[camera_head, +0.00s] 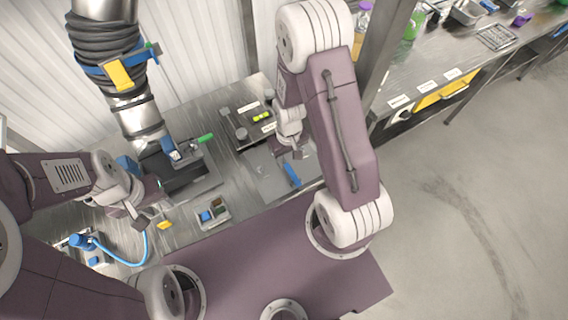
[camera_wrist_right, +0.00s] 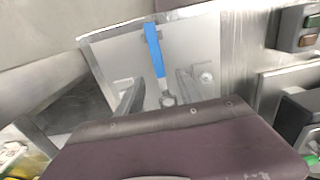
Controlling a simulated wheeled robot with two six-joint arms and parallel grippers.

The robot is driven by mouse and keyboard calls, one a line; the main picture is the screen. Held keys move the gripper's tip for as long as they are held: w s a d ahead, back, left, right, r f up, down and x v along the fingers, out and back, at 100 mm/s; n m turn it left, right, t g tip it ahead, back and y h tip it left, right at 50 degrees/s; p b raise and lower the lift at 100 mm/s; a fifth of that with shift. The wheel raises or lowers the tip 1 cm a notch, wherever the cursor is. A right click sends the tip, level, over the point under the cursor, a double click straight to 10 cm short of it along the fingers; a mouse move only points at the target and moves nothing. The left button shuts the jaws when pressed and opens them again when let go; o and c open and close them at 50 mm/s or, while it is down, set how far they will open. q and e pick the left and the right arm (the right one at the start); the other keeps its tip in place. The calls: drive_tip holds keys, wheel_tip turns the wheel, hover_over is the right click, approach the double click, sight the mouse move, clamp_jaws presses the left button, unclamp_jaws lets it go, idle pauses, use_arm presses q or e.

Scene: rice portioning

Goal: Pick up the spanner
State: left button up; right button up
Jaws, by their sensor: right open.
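The spanner has a blue handle (camera_head: 291,174) and a metal head. It lies on a pale flat plate (camera_head: 267,177) on the steel bench. In the right wrist view the spanner (camera_wrist_right: 154,50) runs lengthwise, with its metal head nearest me, between my fingers in the picture. My right gripper (camera_wrist_right: 158,92) is open and empty, with one finger on each side of the spanner head. I cannot tell the height between them. In the head view my right arm partly hides this area. My left gripper (camera_head: 143,214) is over the bench at the left; its jaws are too small to read.
A large pipe (camera_head: 135,110) with a dark block and green-handled part stands left of the plate. A small tray with coloured pieces (camera_head: 213,213) and a yellow piece (camera_head: 165,225) lie on the bench. A fixture with a green-yellow vial (camera_head: 262,118) stands behind the plate.

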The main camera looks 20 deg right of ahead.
sight(288, 167)
drive_tip(key=shift+s+f, duration=0.15)
drive_tip(key=shift+f, duration=0.1)
wheel_tip(288, 167, down, 4)
drive_tip(key=shift+f, duration=0.45)
drive_tip(key=shift+r, duration=0.1)
clamp_jaws()
